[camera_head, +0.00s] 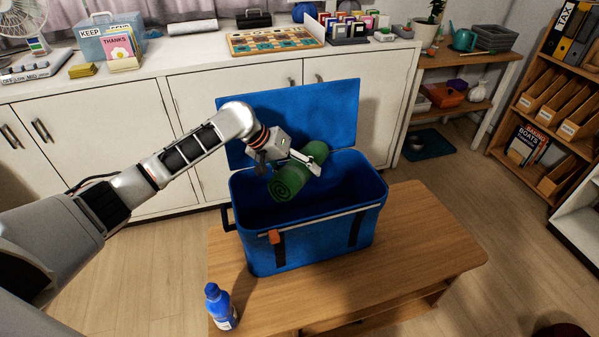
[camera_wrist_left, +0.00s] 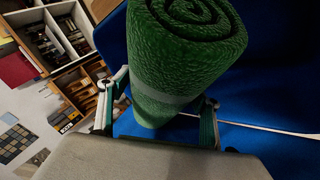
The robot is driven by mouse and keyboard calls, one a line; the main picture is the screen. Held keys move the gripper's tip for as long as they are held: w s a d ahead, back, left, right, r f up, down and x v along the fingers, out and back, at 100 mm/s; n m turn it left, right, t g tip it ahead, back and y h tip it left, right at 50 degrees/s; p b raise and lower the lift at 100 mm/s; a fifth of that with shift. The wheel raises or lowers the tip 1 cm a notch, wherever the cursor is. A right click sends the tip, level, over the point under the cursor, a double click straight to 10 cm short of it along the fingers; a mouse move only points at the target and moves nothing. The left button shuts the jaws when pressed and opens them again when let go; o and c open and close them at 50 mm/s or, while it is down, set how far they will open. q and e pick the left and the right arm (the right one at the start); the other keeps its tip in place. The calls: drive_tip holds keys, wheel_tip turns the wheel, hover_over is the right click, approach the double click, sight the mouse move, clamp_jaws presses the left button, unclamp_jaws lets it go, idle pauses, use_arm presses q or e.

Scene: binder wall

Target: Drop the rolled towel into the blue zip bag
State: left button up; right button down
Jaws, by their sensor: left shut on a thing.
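The blue zip bag (camera_head: 305,240) stands on the wooden table with its lid (camera_head: 335,112) raised at the back, so its top is open. The rolled green towel (camera_head: 292,181) is held over the bag's opening, toward its left half. My left gripper (camera_head: 297,167) is shut on the towel, with a finger on either side of it. In the left wrist view, the towel (camera_wrist_left: 185,60) sits between the fingers (camera_wrist_left: 160,115), its spiral end at the top, with blue bag fabric behind. The bag's floor is hidden in shadow. My right gripper is not in view.
A blue bottle (camera_head: 220,308) stands at the front left of the wooden table (camera_head: 430,235). The table's right part is clear. A white cabinet (camera_head: 100,140) with a cluttered counter is behind. Shelves with binders (camera_head: 570,35) stand at the right.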

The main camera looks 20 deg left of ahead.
use_arm(q)
drive_tip(key=o, duration=1.2)
drive_tip(key=shift+r, duration=0.15)
drive_tip(key=o, duration=0.3)
drive_tip(key=v, duration=1.2)
